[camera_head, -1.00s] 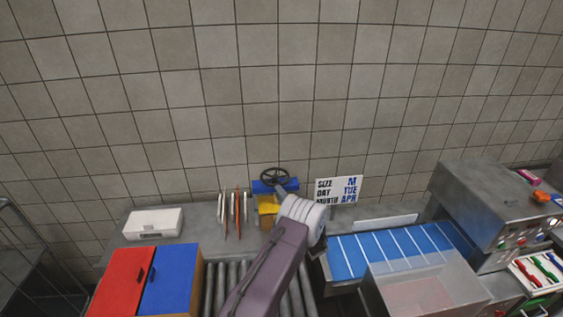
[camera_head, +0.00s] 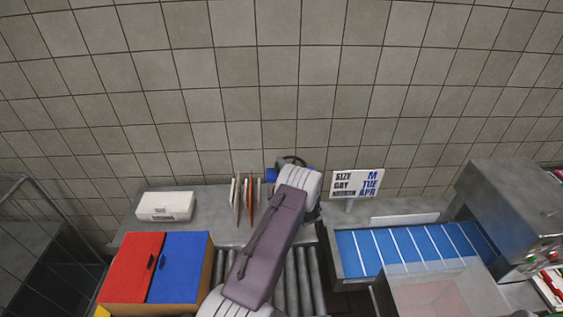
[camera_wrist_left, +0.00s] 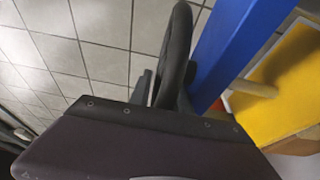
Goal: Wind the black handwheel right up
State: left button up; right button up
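The black handwheel (camera_head: 291,160) is on top of a blue frame (camera_head: 271,175) at the back of the counter, mostly hidden behind my left arm. In the left wrist view, the wheel's dark rim (camera_wrist_left: 176,50) stands close in front of my left gripper (camera_wrist_left: 146,88), beside the blue bar (camera_wrist_left: 235,40). Only a small dark part of a finger shows there, next to the rim. Whether the fingers touch or grasp the rim is hidden by the gripper's body. My right gripper is not in view.
A yellow block (camera_wrist_left: 290,75) and a pale peg (camera_wrist_left: 255,88) are right of the wheel. Upright thin boards (camera_head: 244,200) stand left of it, a sign (camera_head: 357,184) right of it. Rollers (camera_head: 303,275), red (camera_head: 132,262) and blue (camera_head: 178,265) lids and a blue belt (camera_head: 410,247) lie nearer.

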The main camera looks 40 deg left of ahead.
pick_arm(q)
jog(key=shift+s, duration=0.15)
grip_shut()
dwell(1.2)
grip_release()
